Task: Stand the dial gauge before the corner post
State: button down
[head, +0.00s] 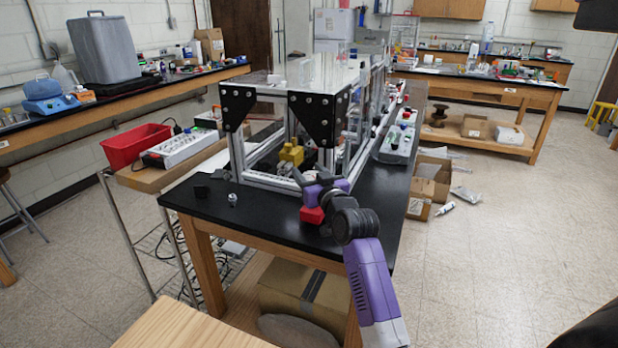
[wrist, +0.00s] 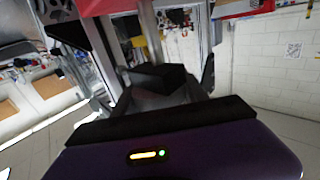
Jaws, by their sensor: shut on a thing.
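My gripper (head: 314,188) is at the end of my purple arm, above the near part of the black bench top. In the wrist view, its dark fingers (wrist: 165,80) are shut on a dark block (wrist: 158,76). I take this block to be the dial gauge, but no dial face shows. A red block (head: 312,215) shows just below my gripper; I cannot tell if it belongs to the held thing. The frame's near corner post (head: 326,164) is an upright aluminium profile under a black bracket, just behind my gripper.
A small silver-and-dark piece (head: 232,199) and a black piece (head: 201,191) lie on the bench top (head: 270,212) to the left. A yellow thing (head: 291,153) is inside the frame.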

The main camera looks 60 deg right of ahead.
jog(key=shift+f, duration=0.5)
jog(key=shift+f, duration=0.15)
jog(key=c, duration=0.6)
grip_release()
jog(key=shift+f, duration=0.1)
jog(key=shift+r, duration=0.2)
jog(key=b+v, duration=0.1)
jog(key=v, duration=1.1)
jog(key=shift+f, duration=0.1)
jog(key=shift+s, duration=0.1)
